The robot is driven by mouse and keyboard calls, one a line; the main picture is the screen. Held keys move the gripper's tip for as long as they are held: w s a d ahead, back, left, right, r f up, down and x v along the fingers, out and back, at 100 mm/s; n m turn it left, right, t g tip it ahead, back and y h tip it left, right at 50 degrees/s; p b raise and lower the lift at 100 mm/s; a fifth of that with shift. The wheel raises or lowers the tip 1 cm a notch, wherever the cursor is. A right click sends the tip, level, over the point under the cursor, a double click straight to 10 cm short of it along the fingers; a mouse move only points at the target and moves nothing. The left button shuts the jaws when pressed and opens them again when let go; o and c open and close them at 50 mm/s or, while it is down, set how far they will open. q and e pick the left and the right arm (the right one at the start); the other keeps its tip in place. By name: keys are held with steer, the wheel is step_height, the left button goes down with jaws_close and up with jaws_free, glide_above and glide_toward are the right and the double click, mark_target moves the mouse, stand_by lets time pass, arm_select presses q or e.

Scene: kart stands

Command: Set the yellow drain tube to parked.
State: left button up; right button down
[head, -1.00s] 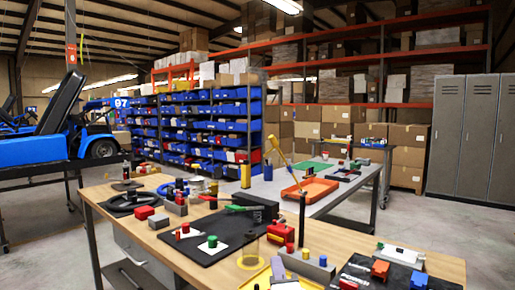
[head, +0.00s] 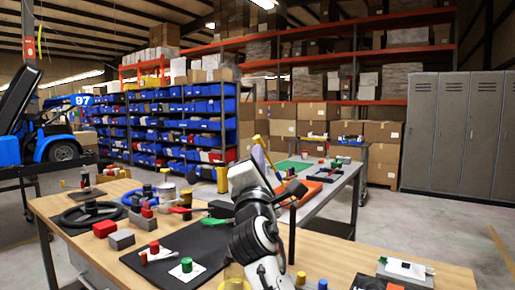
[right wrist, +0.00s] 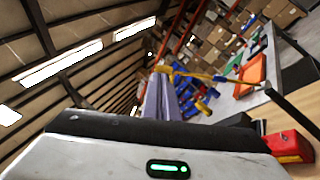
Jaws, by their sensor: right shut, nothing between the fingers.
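The yellow drain tube (head: 260,142) is a thin tilted rod over the far grey table in the head view. In the right wrist view the yellow tube (right wrist: 200,75) runs across just beyond the fingertips. My right gripper (head: 261,154) is raised, its pale fingers pointing up and away toward the tube. In the right wrist view the fingers (right wrist: 160,92) are together with nothing between them. Whether they touch the tube cannot be told. My left gripper is not in view.
The orange tray (head: 325,175) lies on the grey table (head: 343,183), partly behind my arm; it also shows in the wrist view (right wrist: 251,74). The near wooden bench (head: 340,258) holds a black mat (head: 205,241), a red block (head: 104,229) and several small fixtures. A dark upright post (head: 292,230) stands beside my arm.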

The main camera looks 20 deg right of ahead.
mark_target(258, 142)
steer(key=shift+x, duration=1.2)
steer(key=shift+w+r, duration=0.1)
steer(key=shift+w, duration=0.1)
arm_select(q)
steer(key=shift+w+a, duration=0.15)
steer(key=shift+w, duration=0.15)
arm_select(e)
steer(key=shift+w, duration=0.15)
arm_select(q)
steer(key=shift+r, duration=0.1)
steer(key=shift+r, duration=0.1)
